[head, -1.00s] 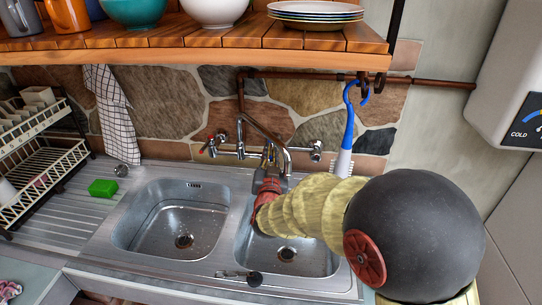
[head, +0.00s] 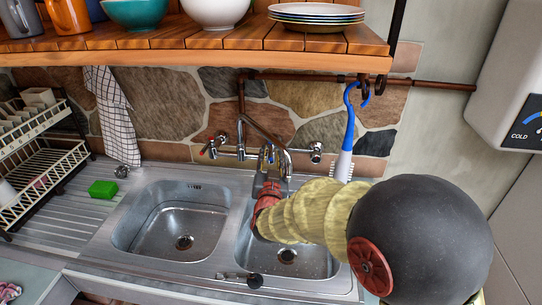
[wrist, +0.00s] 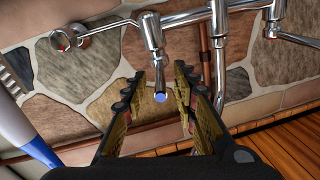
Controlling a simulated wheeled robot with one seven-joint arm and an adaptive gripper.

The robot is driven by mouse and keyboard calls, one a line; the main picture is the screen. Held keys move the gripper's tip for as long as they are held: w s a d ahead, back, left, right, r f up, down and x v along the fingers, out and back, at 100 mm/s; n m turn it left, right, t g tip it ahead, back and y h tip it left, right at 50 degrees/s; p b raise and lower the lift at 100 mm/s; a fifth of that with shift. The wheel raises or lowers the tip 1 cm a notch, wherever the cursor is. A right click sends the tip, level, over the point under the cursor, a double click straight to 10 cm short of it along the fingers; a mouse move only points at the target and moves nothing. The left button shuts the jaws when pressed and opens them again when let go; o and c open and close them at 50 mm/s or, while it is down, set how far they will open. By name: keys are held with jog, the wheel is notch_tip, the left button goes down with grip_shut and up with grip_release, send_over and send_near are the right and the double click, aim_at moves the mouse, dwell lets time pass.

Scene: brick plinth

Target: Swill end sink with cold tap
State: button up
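The double sink has a left basin (head: 140,240) and a right basin (head: 318,262) at the unit's right end. A chrome mixer tap stands behind the basins against the stone wall, its spout (head: 287,165) beside my gripper (head: 268,163). In the wrist view, which is turned about upside down, a chrome tap lever (wrist: 152,45) with a blue end (wrist: 160,96) points between the fingers of my gripper (wrist: 164,105). The fingers are open, one on either side of it. I cannot tell whether they touch it. No water stream is visible. My arm hides part of the right basin.
A blue-handled brush (head: 349,125) hangs right of the taps. A wooden shelf (head: 180,55) with crockery is above. A green sponge (head: 102,189) and dish rack (head: 50,160) are left.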

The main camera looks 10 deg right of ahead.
jog(key=v, duration=1.1)
jog(key=shift+s, duration=0.1)
